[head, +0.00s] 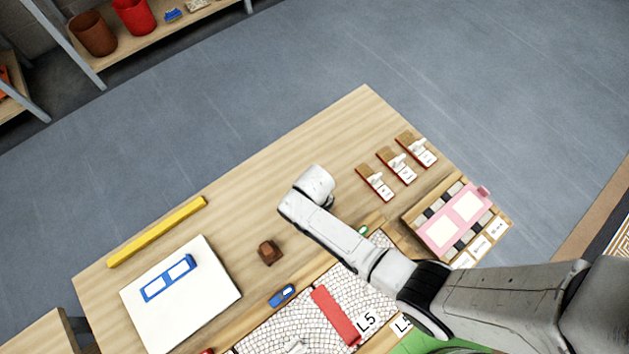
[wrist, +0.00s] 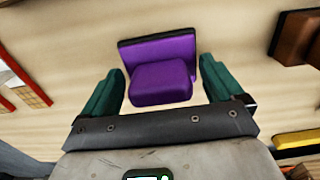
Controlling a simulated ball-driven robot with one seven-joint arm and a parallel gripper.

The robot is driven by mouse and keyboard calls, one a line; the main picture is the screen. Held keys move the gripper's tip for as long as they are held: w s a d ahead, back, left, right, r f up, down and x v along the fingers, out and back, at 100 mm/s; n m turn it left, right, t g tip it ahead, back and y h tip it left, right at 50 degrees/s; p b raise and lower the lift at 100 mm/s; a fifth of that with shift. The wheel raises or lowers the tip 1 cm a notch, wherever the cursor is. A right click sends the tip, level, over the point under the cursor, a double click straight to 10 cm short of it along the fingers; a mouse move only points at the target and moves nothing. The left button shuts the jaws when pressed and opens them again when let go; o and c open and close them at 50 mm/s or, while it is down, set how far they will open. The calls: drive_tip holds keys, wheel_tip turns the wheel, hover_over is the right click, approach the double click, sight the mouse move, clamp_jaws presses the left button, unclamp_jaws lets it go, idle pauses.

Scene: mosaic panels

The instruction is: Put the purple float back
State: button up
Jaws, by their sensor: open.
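The purple float (wrist: 161,84) shows in the wrist view as a purple block on a wider, dark-edged purple plate, over the pale wooden table. My gripper (wrist: 160,68) is open, with one green finger on each side of the float. A gap shows between the float and each finger. I cannot tell how high the fingers are above the table. In the head view my arm hides both the float and my gripper's fingers.
On the table (head: 330,130), a brown block (head: 269,252) stands left of my arm. A yellow bar (head: 157,232) and a white board (head: 205,300) lie further left. Several small stands, a pink panel (head: 438,234) and a mosaic panel (head: 285,330) with a red piece (head: 335,316) are also there.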

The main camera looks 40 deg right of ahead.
wheel_tip(320, 180, up, 12)
drive_tip(key=shift+r+p, duration=0.15)
drive_tip(key=shift+p, duration=1)
drive_tip(key=s+d+r, duration=0.4)
drive_tip(key=s+r, duration=0.2)
drive_tip(key=s, duration=0.2)
drive_tip(key=s+d+r+t, duration=0.1)
drive_tip(key=s+d+r, duration=0.3)
drive_tip(key=s+r, duration=0.2)
drive_tip(key=shift+s, duration=0.95)
drive_tip(key=shift+a, duration=0.1)
